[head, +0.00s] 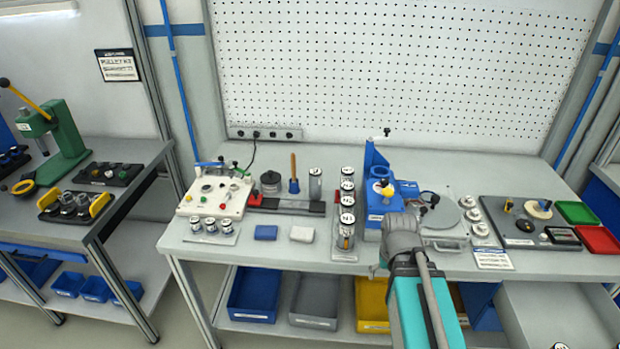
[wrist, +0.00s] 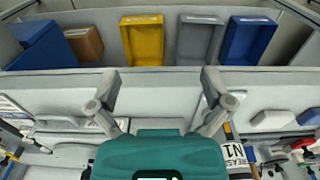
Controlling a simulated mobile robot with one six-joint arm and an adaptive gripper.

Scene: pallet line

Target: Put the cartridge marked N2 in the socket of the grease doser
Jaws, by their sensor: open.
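A row of several upright cartridges with white labels (head: 347,185) stands in a rack near the middle of the bench. The front one (head: 346,219) reads N1; its label also shows at the right in the wrist view (wrist: 234,155). The markings behind it are too small to read surely, so I cannot pick out N2. The blue upright device (head: 373,207) right of the row looks like the grease doser; its socket is not clear. My gripper (wrist: 160,88) is open and empty, at the bench's front edge, right of the cartridges and in front of the doser.
A white control box (head: 216,196) and small jars (head: 211,226) stand at the left. Blue (head: 266,232) and white (head: 302,234) blocks lie near the front. A round-lidded device (head: 440,215), grey tray and green and red bins are at the right. Open bins sit below.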

